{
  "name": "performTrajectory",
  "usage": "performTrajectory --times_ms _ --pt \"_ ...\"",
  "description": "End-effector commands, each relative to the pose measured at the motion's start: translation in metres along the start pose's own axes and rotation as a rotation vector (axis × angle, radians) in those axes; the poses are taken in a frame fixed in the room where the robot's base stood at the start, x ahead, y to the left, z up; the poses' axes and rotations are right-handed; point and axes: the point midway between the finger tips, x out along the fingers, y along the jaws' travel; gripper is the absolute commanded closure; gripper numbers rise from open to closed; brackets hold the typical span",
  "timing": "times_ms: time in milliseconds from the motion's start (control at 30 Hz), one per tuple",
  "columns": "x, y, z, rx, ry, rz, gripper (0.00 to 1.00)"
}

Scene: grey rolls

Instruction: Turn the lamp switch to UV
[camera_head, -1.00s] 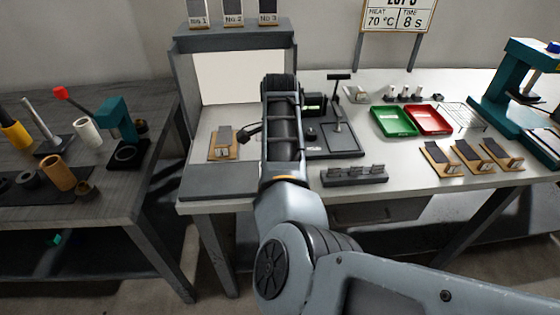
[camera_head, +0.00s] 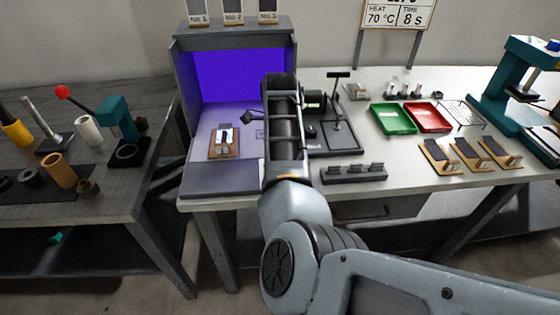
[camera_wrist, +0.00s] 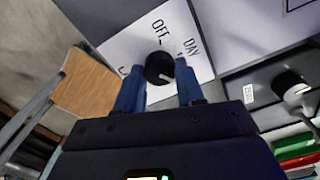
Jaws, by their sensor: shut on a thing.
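The lamp switch is a round black knob (camera_wrist: 158,68) on a white panel (camera_wrist: 207,68) in the wrist view. OFF and DAY show on the panel; a third label at the left is mostly hidden by a finger. My gripper (camera_wrist: 159,64) has its two blue fingers on either side of the knob, closed on it. A small pale mark shows on the knob. In the head view the lamp booth (camera_head: 184,95) glows violet-blue inside. The knob and fingers are hidden there behind my arm.
In the booth a wooden holder (camera_head: 224,154) carries a sample with a bright patch. Right of my arm are a dark stand (camera_head: 335,140), a grey rack (camera_head: 353,173), a green tray (camera_head: 393,118) and a red tray (camera_head: 428,117). A cluttered dark bench (camera_head: 120,190) stands left.

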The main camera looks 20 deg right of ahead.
Motion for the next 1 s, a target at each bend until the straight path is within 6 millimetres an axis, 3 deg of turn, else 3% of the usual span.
performTrajectory --times_ms 633,667,900,1000 --pt "-0.0004 -0.0002 -0.0006 0.057 0.001 0.0 0.93" --pt "-0.0004 -0.0001 -0.0006 0.057 0.001 0.0 0.61" --pt "-0.0003 -0.0001 -0.0004 0.056 0.0 0.0 0.38" --pt "-0.0003 -0.0001 -0.0003 0.055 0.0 0.0 0.37"
